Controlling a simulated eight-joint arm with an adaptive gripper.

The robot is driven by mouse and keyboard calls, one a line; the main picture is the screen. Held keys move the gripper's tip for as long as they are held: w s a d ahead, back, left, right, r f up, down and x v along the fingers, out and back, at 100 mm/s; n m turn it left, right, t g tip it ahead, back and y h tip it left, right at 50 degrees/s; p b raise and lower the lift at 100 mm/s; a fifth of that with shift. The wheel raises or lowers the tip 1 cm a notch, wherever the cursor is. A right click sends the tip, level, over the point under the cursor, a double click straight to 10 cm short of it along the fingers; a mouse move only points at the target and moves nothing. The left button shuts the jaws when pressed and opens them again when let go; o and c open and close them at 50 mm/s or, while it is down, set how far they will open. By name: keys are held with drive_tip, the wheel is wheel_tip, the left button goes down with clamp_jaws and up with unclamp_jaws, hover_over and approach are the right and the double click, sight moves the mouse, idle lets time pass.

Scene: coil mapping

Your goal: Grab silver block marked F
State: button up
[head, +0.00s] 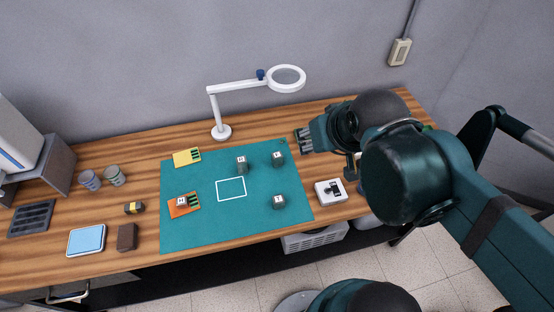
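Several small grey-silver blocks with white lettered tops are on the green mat (225,236). One block (241,168) is at the mat's middle, above a white square outline. Another block (278,161) is at the upper right of the mat, and a third block (279,203) is at the lower right. One more block (183,203) sits on an orange card at the left. The letters are too small to read, so I cannot tell which is F. My gripper (304,141) is beyond the mat's right edge, apart from every block. Its finger opening is not clear.
A white magnifier lamp (221,131) stands behind the mat. A yellow card (184,158) and an orange card (190,208) lie on the mat. A white device (330,193) is at the right. Cups (114,176), a blue pad (87,240) and a brown block (127,238) are left.

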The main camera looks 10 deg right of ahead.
drive_tip(key=m+g+h+b, duration=0.25)
drive_tip(key=m+g, duration=0.45)
drive_tip(key=m, duration=0.9)
hover_over(276, 155)
drive_tip(key=shift+y, duration=0.45)
drive_tip(key=f, duration=2.4)
drive_tip(key=shift+s+a+f+b, duration=0.2)
drive_tip(key=shift+a+f+b, duration=0.1)
drive_tip(key=shift+f, duration=0.05)
drive_tip(key=shift+w+a+f+m, duration=0.15)
drive_tip(key=shift+f+m, duration=0.15)
drive_tip(key=shift+f, duration=0.35)
drive_tip(key=shift+f, duration=0.1)
drive_tip(key=shift+d+f, duration=0.25)
drive_tip(key=shift+f, duration=0.9)
drive_tip(key=shift+f, duration=0.1)
drive_tip(key=shift+w+d+f+b, duration=0.1)
drive_tip(key=shift+d+f+b, duration=0.15)
drive_tip(key=shift+f, duration=1)
drive_tip(key=shift+w+d+f+b, duration=0.1)
drive_tip(key=shift+d+f, duration=0.1)
drive_tip(key=shift+f, duration=1)
